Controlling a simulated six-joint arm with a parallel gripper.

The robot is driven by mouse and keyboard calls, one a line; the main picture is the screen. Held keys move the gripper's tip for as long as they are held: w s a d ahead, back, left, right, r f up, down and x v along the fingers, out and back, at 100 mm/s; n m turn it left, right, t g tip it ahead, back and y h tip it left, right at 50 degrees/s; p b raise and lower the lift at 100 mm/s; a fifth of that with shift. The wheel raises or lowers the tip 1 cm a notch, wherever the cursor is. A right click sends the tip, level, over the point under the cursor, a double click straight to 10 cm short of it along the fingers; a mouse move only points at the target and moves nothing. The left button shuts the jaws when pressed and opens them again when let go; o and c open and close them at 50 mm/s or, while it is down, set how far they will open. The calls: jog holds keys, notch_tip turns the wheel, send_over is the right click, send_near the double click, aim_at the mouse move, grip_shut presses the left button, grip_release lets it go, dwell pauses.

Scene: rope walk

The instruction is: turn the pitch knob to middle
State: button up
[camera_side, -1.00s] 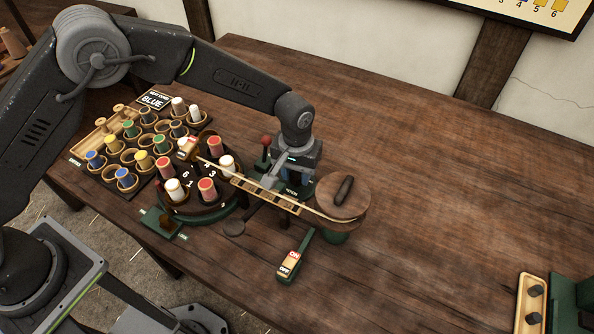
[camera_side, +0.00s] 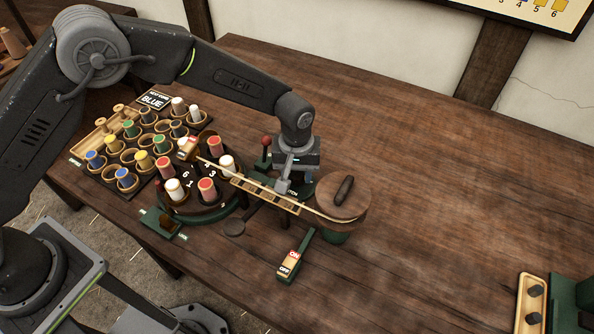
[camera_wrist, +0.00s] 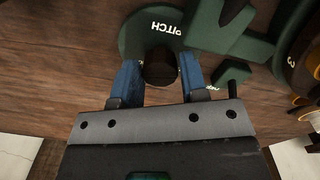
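The pitch knob (camera_wrist: 160,68) is a dark round knob on a green plate marked PITCH (camera_wrist: 150,28) in the wrist view. My gripper (camera_wrist: 161,74) has its blue fingers on either side of the knob, apparently touching it, so it looks shut on the knob. In the side view my gripper (camera_side: 284,188) points down behind the wooden rail, and the knob is hidden there. No pointer or middle mark on the knob can be made out.
The wooden rail (camera_side: 265,195) with the rope runs just in front of my gripper to a wooden drum (camera_side: 342,196). A red-topped lever (camera_side: 266,141) stands close behind. The bobbin carousel (camera_side: 205,212) is to the left, with an ON/OFF switch (camera_side: 291,262) in front.

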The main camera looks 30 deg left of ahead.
aim_at(296, 174)
jog(key=o, duration=0.4)
jog(key=shift+c, duration=0.2)
jog(key=shift+s, duration=0.1)
jog(key=m, duration=0.2)
jog(key=shift+m, duration=0.4)
notch_tip(296, 174, up, 14)
jog(key=s+a+r+t, duration=0.1)
jog(key=s+a+r, duration=0.3)
jog(key=a+r, duration=0.2)
jog(key=s+a+r+m+t, duration=0.1)
jog(key=s+a+r, duration=0.3)
jog(key=a+r, duration=0.2)
jog(key=shift+s+a+r, duration=0.15)
jog(key=shift+a+r, duration=0.05)
jog(key=shift+r, duration=0.25)
